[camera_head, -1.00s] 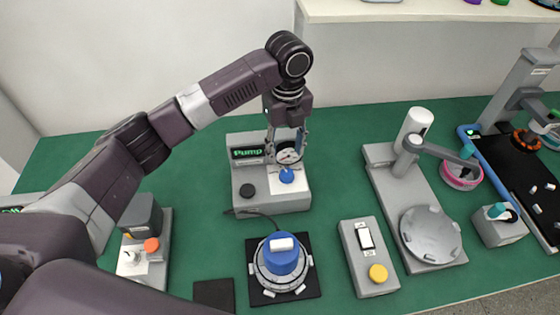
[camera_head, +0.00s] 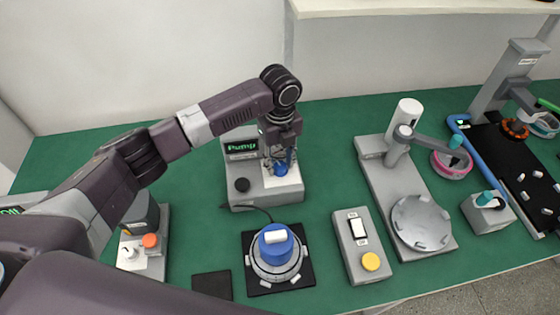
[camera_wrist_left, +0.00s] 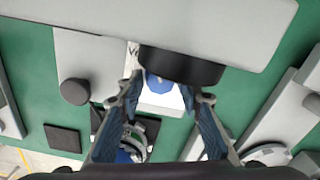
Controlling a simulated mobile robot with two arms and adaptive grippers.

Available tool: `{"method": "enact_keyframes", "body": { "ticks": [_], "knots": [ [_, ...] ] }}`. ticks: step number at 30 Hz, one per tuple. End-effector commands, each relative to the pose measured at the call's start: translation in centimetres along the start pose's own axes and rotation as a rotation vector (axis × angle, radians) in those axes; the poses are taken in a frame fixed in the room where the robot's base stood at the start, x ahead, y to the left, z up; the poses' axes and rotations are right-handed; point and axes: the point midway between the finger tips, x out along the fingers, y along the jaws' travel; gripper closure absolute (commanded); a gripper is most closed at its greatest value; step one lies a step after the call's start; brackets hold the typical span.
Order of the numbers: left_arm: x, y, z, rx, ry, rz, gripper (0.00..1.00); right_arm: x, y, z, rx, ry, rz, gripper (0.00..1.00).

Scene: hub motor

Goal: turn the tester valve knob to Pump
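The tester (camera_head: 268,187) is a grey box with a green "Pump" display (camera_head: 241,147) on a dark panel. Its blue valve knob (camera_head: 281,168) sits on a white plate and is partly covered by my left gripper (camera_head: 281,163). In the left wrist view, my left gripper (camera_wrist_left: 163,86) has its two fingers apart, one on each side of the blue knob (camera_wrist_left: 156,84). The dark rim of the round gauge (camera_wrist_left: 181,66) hides part of the knob. I cannot tell whether the fingers touch the knob. My right gripper is not in view.
A black knob (camera_head: 242,185) sits on the tester left of the valve. In front stands a blue-topped hub motor (camera_head: 277,250) on a black pad. A switch box (camera_head: 362,247) and a grey stand (camera_head: 385,180) are to the right. Green table is bare between them.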

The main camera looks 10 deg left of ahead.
Motion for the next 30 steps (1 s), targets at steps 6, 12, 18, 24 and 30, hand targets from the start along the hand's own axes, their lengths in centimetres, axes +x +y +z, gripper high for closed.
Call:
{"method": "enact_keyframes", "body": {
  "ticks": [6,12,18,24,30],
  "knots": [
    [-0.1,0.0,0.0,0.000,0.000,0.000,0.94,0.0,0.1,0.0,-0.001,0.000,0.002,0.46],
    [-0.2,0.0,0.0,0.035,0.000,0.000,0.98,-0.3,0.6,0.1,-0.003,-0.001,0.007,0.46],
    [-0.3,-0.1,0.0,0.213,0.000,0.000,0.98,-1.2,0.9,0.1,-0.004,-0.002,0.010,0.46],
    [-0.2,-0.1,0.0,0.350,0.000,-0.001,0.98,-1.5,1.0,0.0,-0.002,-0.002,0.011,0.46],
    [-0.1,-0.1,0.0,0.376,0.000,-0.002,0.98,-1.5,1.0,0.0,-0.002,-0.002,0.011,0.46]
  ]
}}
